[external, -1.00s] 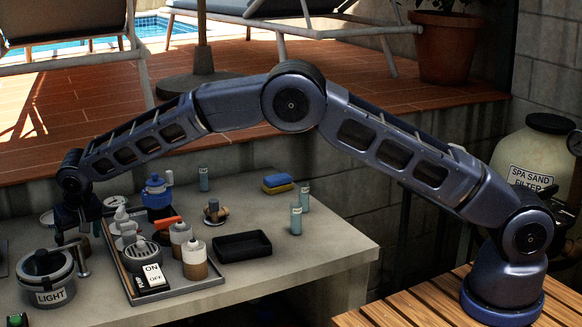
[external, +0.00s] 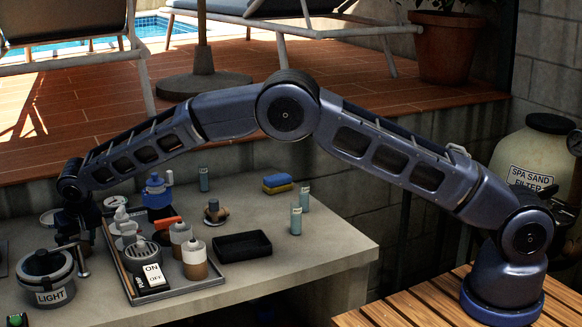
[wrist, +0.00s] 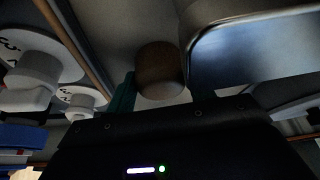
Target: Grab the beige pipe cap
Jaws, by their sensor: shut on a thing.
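The beige pipe cap (wrist: 160,68) shows in the wrist view as a dim tan-brown rounded cylinder at the middle. It sits between the fingertips of my gripper (wrist: 163,94), which is shut on it. In the external view my gripper (external: 72,238) points down low over the left part of the counter, behind the jar labelled LIGHT. The cap cannot be made out there, since the dark fingers and nearby things hide it.
The LIGHT jar (external: 46,279) stands just in front of my gripper. A grey tray (external: 205,284) with fittings and bottles lies to its right.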

